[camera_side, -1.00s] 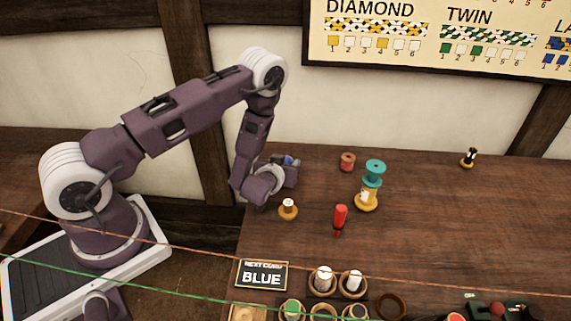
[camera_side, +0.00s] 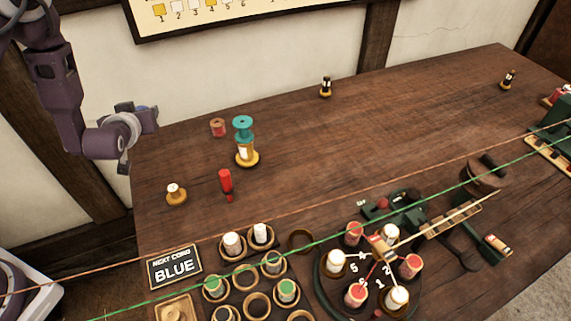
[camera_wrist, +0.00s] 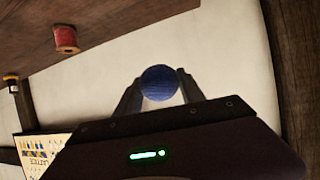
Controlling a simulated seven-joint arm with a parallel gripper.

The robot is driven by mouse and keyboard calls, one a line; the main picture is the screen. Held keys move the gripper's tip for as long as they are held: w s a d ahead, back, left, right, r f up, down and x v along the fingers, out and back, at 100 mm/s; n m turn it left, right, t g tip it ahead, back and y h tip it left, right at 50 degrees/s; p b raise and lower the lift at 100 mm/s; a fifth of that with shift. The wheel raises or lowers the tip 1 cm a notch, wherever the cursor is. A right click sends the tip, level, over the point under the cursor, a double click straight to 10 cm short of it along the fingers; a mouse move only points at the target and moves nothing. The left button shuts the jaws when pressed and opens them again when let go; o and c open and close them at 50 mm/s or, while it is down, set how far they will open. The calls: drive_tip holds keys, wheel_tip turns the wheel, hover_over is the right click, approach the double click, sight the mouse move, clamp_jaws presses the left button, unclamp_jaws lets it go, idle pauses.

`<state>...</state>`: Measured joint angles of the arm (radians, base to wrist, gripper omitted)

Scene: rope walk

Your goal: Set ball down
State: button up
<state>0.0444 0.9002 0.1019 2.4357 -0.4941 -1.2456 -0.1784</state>
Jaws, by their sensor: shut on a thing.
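A blue ball (camera_wrist: 159,82) with a wound-yarn look sits between the two fingers of my gripper (camera_wrist: 160,92) in the wrist view. The fingers are shut on it, one on each side. In the side view my gripper (camera_side: 144,118) hangs at the back left corner of the wooden table (camera_side: 300,140), and only a small bluish patch shows there. The ball appears held in the air, with wall behind it in the wrist view.
A red-handled tool (camera_side: 226,184) and a small bobbin (camera_side: 176,194) are nearer. The back middle of the table is mostly clear.

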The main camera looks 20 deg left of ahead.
wheel_tip(320, 180, up, 9)
drive_tip(key=shift+r, duration=0.1)
drive_tip(key=w+d+m+t+h, duration=0.1)
drive_tip(key=w+d+m+h, duration=0.2)
drive_tip(key=w+d, duration=0.35)
drive_tip(key=m+h, duration=1)
drive_tip(key=h, duration=0.1)
hover_over(305, 174)
drive_tip(key=shift+g, duration=0.3)
wheel_tip(305, 174, down, 22)
drive_tip(key=shift+s+r, duration=0.1)
drive_tip(key=shift+r, duration=0.1)
drive_tip(key=o, duration=1.3)
drive_tip(key=shift+f, duration=0.1)
drive_tip(key=shift+o, duration=0.2)
